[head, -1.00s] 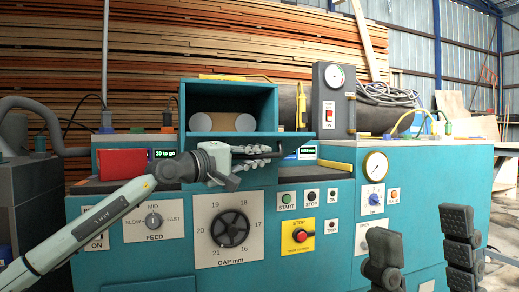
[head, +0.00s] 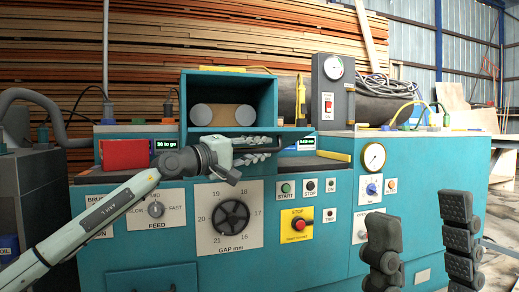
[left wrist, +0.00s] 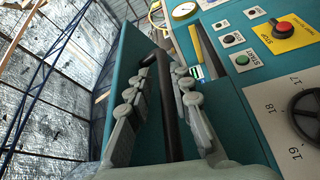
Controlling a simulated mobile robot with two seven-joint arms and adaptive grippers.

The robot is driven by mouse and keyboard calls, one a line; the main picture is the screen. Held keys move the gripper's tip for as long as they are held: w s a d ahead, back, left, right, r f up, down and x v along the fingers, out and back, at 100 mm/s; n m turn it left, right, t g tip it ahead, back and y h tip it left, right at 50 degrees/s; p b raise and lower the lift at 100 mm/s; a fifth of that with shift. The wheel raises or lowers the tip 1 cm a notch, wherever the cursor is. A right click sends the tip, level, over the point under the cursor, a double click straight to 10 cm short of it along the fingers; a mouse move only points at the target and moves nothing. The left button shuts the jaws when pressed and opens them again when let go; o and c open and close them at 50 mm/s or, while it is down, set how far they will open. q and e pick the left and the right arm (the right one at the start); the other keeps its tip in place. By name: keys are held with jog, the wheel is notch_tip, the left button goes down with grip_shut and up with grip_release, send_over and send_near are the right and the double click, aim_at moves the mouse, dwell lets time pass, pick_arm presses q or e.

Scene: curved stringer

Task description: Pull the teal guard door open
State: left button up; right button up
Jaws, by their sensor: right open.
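The teal guard door (head: 292,130) is a flap along the lower front of a teal hood, seen nearly edge-on in the head view. The hood's mouth is uncovered above it. In the left wrist view the teal panel (left wrist: 128,55) carries a black bar handle (left wrist: 168,105). My left gripper (head: 268,147) is just below the flap's edge. In the wrist view its fingers (left wrist: 160,95) lie on either side of the bar, with a gap on the left side, so it looks open around the handle. My right gripper (head: 422,235) is open and empty at the lower right.
Rollers (head: 202,114) show inside the hood. Below are a GAP dial (head: 230,216), a FEED knob (head: 156,209), START and STOP buttons and a yellow emergency stop (head: 297,225). A red block (head: 124,154) sits left. A gauge (head: 374,156) stands right.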

pick_arm(q)
jog(key=v, duration=1.2)
jog(key=f+b+v, duration=0.1)
jog(key=v, duration=0.7)
jog(key=shift+a+f, duration=0.45)
jog(key=shift+a, duration=0.05)
jog(key=shift+w, duration=0.1)
jog(key=shift+c, duration=0.3)
